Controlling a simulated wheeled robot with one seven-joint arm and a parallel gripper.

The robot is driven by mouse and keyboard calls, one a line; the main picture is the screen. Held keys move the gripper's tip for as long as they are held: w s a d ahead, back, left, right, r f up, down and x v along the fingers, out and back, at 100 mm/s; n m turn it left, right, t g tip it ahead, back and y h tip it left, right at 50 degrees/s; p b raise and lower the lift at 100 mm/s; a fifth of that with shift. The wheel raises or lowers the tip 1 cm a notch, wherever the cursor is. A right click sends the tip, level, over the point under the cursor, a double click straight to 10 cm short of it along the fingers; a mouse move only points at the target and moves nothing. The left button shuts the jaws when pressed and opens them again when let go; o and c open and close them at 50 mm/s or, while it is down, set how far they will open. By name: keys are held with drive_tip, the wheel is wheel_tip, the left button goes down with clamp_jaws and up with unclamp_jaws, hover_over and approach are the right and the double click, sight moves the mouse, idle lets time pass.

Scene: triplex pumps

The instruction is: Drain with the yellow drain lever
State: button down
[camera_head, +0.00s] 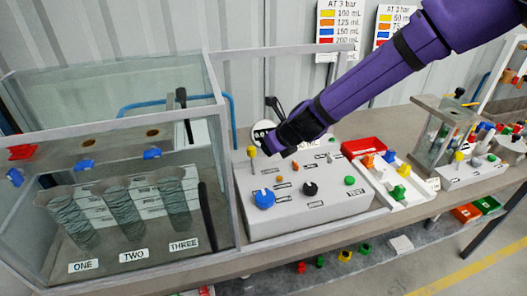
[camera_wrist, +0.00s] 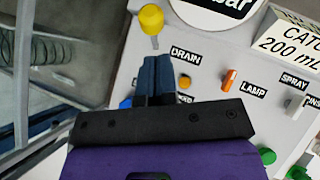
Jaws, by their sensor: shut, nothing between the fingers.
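The yellow drain lever (camera_wrist: 151,20) has a round yellow knob on a thin metal stem, beside the DRAIN label in the wrist view. In the head view the lever (camera_head: 251,153) stands at the back left of the grey control panel (camera_head: 310,208). My gripper (camera_wrist: 157,62) is shut and empty. In the wrist view its fingertips are just below the lever's stem; I cannot tell whether they touch it. In the head view my gripper (camera_head: 275,143) is just right of the lever, over the panel's back edge.
A glass tank (camera_head: 110,150) with several ribbed tubes labelled ONE, TWO and THREE stands left of the panel. A blue knob (camera_head: 264,199), black knob (camera_head: 310,189) and orange switch (camera_wrist: 229,80) are on the panel. A white tray (camera_head: 405,187) lies right of it.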

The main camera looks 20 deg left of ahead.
drive_tip(key=d+r, duration=0.4)
drive_tip(key=r, duration=0.5)
drive_tip(key=s+d+r+n+h, duration=0.1)
drive_tip(key=s+d+r+n, duration=0.2)
drive_tip(key=d+r+n, duration=0.3)
drive_tip(key=s+d+r+n+t+h, duration=0.1)
drive_tip(key=s+d+r+n, duration=0.2)
drive_tip(key=d, duration=0.6)
drive_tip(key=s+d+r+n+h, duration=0.1)
drive_tip(key=s+d+r+n, duration=0.2)
drive_tip(key=d+r+n, duration=0.3)
drive_tip(key=s+d+r+n+h, duration=0.1)
drive_tip(key=s+d+n+h, duration=0.3)
drive_tip(key=s+d+n, duration=0.5)
drive_tip(key=s+d, duration=0.9)
drive_tip(key=d, duration=0.2)
drive_tip(key=shift+s+d, duration=0.3)
drive_tip(key=shift+d, duration=0.05)
drive_tip(key=shift+a, duration=0.15)
